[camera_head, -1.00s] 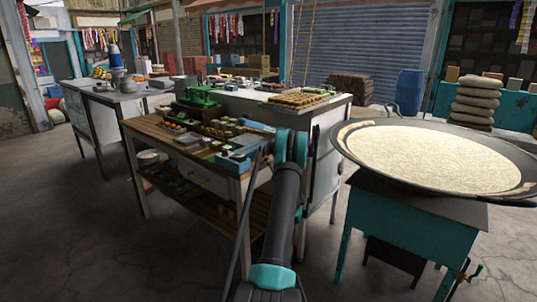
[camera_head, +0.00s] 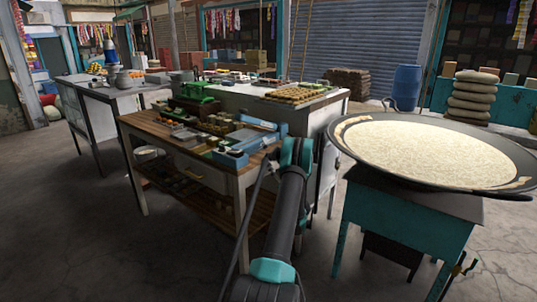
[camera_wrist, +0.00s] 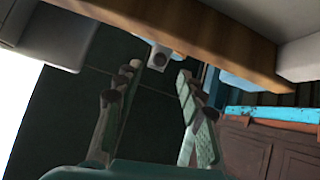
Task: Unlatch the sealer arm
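A low blue-and-grey device (camera_head: 237,152), which looks like the sealer, sits at the right end of the wooden table (camera_head: 150,128). A long pale blue bar on it slopes back to the right, but its latch is too small to make out. In the wrist view my gripper (camera_wrist: 157,74) is open, its two fingers apart with nothing held between them. A small white block with a dark hole shows beyond the fingertips.
A wide pan of pale contents (camera_head: 430,152) on a teal stand (camera_head: 400,225) is close on the right. A green machine (camera_head: 195,92) and trays of small items crowd the tables. The floor at the front left is clear.

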